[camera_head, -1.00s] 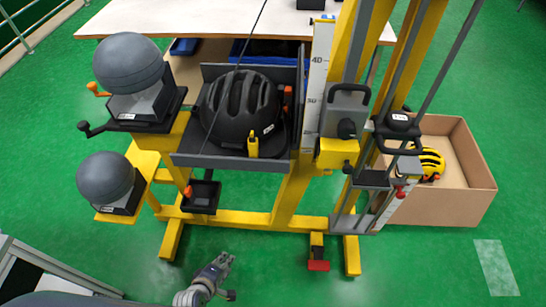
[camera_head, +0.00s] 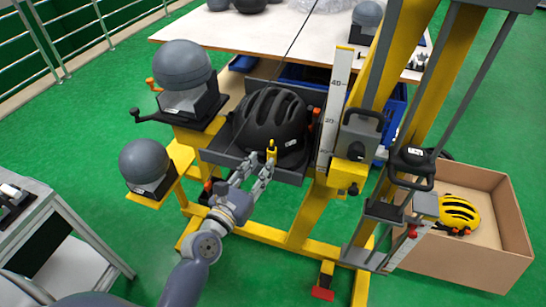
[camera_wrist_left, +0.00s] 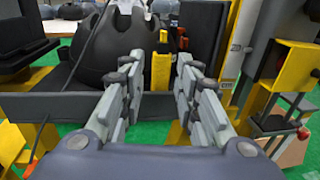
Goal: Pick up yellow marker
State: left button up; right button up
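The yellow marker (camera_head: 271,150) stands upright in the dark grey tray (camera_head: 222,158), in front of a black helmet (camera_head: 268,118). In the left wrist view the marker (camera_wrist_left: 161,70) shows between the two fingers, beyond their tips. My left gripper (camera_head: 258,173) is open at the tray's front edge, with its fingers pointing at the marker. In the left wrist view a gap shows between the fingers (camera_wrist_left: 160,85). I cannot tell whether a finger touches the marker. My right gripper is not in view.
The yellow tower frame (camera_head: 300,225) with a scale (camera_head: 335,105) stands right of the tray. Grey head forms (camera_head: 183,65) sit on the left. A cardboard box (camera_head: 480,262) with a yellow helmet (camera_head: 457,213) is at the right. A white table (camera_head: 240,32) is behind.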

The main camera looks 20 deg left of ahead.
aim_at(269, 154)
pick_arm(q)
jog(key=w, duration=0.2)
jog(key=w+d, duration=0.1)
jog(key=w, duration=0.4)
jog(key=shift+d+p, duration=0.25)
jog(key=shift+p, duration=0.15)
jog(key=shift+c, duration=0.4)
jog(key=c, duration=0.6)
